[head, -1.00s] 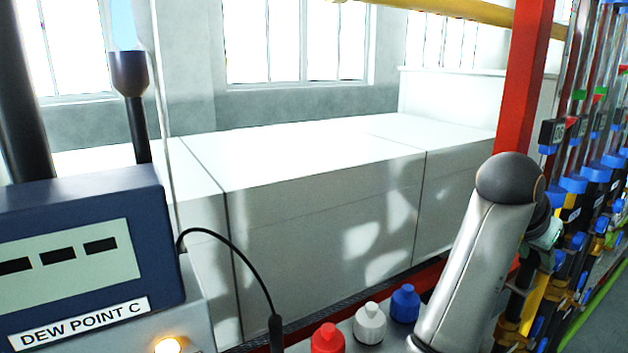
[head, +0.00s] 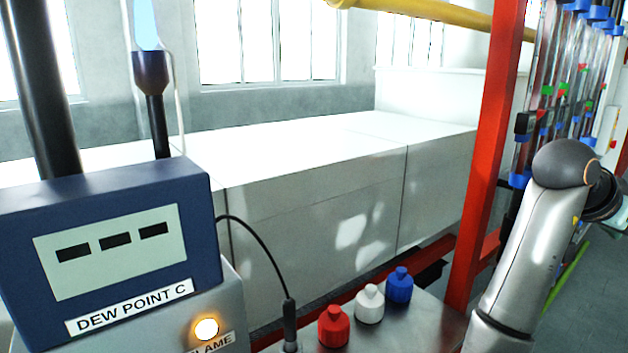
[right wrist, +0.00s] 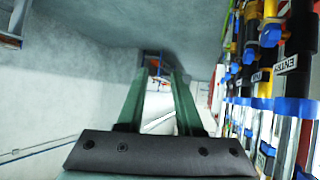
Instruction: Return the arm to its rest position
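My right arm (head: 525,250) comes up from the lower right in the head view, bent at a dark rounded elbow, with its further part running off the right edge. Its gripper does not show there. In the right wrist view, my right gripper (right wrist: 161,80) has two green fingers apart with nothing between them, so it is open and empty. It stands in the air, with the rack of tubes to its right. My left arm and gripper are not in view.
A blue "DEW POINT C" panel (head: 115,240) stands at left. Red (head: 333,327), white (head: 369,304) and blue (head: 399,285) bottles stand on a metal shelf. A red post (head: 490,150) and a tube rack (head: 560,90) stand near my arm. Grey floor (head: 605,280) lies open at right.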

